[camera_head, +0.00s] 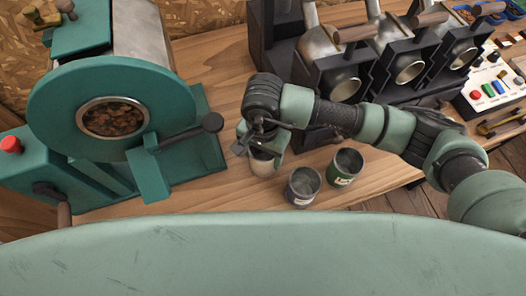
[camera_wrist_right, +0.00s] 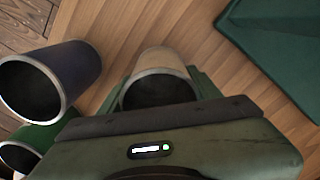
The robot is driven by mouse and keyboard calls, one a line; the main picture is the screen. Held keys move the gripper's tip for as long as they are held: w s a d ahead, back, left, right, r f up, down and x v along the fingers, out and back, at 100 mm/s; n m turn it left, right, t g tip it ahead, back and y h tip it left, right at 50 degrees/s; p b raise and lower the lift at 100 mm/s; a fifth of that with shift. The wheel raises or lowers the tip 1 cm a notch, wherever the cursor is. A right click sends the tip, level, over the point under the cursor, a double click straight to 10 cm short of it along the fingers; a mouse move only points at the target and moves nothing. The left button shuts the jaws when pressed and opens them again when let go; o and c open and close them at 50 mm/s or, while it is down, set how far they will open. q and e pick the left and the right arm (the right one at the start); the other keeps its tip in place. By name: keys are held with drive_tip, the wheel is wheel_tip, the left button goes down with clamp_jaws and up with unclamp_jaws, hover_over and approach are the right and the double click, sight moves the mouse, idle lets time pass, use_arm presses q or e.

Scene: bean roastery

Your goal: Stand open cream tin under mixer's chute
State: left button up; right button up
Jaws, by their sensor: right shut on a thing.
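The open cream tin (camera_head: 262,164) is upright at the table's front half, partly hidden by my right gripper (camera_head: 263,146), which is shut on it. In the right wrist view the cream tin (camera_wrist_right: 160,64) sits between the green fingers, its dark open mouth facing the camera. I cannot tell whether its base touches the table. A teal drum machine (camera_head: 60,115) with a round window of brown beans stands to the left of the tin. No chute shows clearly, and I cannot tell for sure that this machine is the mixer. My left gripper is not in view.
An open blue-grey tin (camera_head: 303,187) and an open green tin (camera_head: 345,167) stand just right of the cream tin. A dark rack (camera_head: 370,62) with several metal drums stands behind my right arm. A control box (camera_head: 490,88) is far right. Bare wood (camera_head: 205,55) lies behind the gripper.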

drive_tip(key=shift+f, duration=0.15)
drive_tip(key=o, duration=1)
drive_tip(key=shift+b, duration=0.3)
drive_tip(key=o, duration=0.4)
